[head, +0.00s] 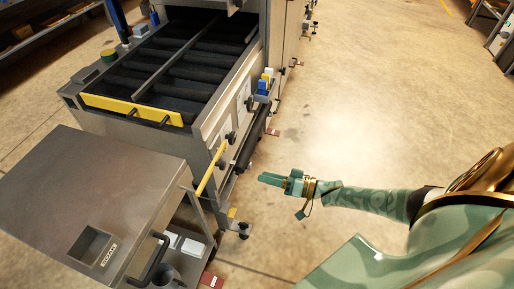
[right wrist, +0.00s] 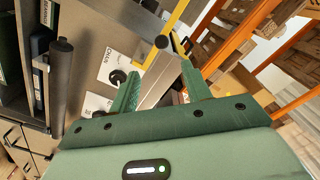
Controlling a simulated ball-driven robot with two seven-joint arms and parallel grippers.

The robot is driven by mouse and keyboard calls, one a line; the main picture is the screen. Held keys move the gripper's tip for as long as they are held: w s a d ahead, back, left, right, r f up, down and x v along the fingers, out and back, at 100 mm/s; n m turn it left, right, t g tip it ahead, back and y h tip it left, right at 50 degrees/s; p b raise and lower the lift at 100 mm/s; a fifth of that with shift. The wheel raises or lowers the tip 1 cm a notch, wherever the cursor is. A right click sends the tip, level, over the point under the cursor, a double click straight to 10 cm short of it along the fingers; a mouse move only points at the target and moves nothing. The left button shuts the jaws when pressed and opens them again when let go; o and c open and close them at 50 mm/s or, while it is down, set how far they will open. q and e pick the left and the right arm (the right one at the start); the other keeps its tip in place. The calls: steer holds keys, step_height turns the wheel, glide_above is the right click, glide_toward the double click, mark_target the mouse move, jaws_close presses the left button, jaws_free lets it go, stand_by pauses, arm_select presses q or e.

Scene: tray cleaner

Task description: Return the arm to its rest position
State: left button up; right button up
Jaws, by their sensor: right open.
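My right arm (head: 375,203) is green with gold trim and reaches in from the right in the head view. Its gripper (head: 268,180) points left, over bare floor beside the tray cleaner (head: 217,120). In the right wrist view the two green fingers of the right gripper (right wrist: 160,90) stand apart with nothing between them. The machine's side, with a black roller handle (right wrist: 62,90) and white labels, lies beyond the fingers. No contact shows between the gripper and the machine. My left gripper is not in either view.
A steel cart (head: 110,185) with a square recess stands at the lower left. A yellow bar (head: 130,108) crosses the machine's infeed end. Small blue and yellow items (head: 264,82) sit on its side. Orange racking (right wrist: 245,35) shows in the wrist view. The floor (head: 370,90) on the right is clear.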

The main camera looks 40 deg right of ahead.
stand_by(0.6)
steer(key=d+f+n+g+h, duration=0.2)
steer(key=d+f+n+h, duration=0.3)
steer(key=f, duration=0.3)
steer(key=s+d+f+n+g+h, duration=0.1)
steer(key=s+f+g+h, duration=0.15)
steer(key=s+f, duration=0.3)
steer(key=s+d+f+g+h, duration=0.1)
steer(key=s+d+f+h, duration=0.15)
steer(key=s+f, duration=0.35)
steer(key=s+a+f+g+h, duration=0.1)
steer(key=s+a+f+g, duration=0.15)
steer(key=s, duration=0.35)
steer(key=s+a+f+g+p, duration=0.1)
steer(key=s+f, duration=0.3)
steer(key=s, duration=0.3)
steer(key=s+a+f+g+h, duration=0.1)
steer(key=s+a+f+g, duration=0.15)
steer(key=s, duration=0.35)
steer(key=s+a+g, duration=0.1)
steer(key=s+a, duration=0.3)
steer(key=s, duration=0.3)
steer(key=s+a+f+g+y, duration=0.1)
steer(key=s+a, duration=0.3)
steer(key=s, duration=0.4)
steer(key=shift+s+m+g, duration=0.25)
steer(key=shift+m+g, duration=0.05)
steer(key=shift+g, duration=0.05)
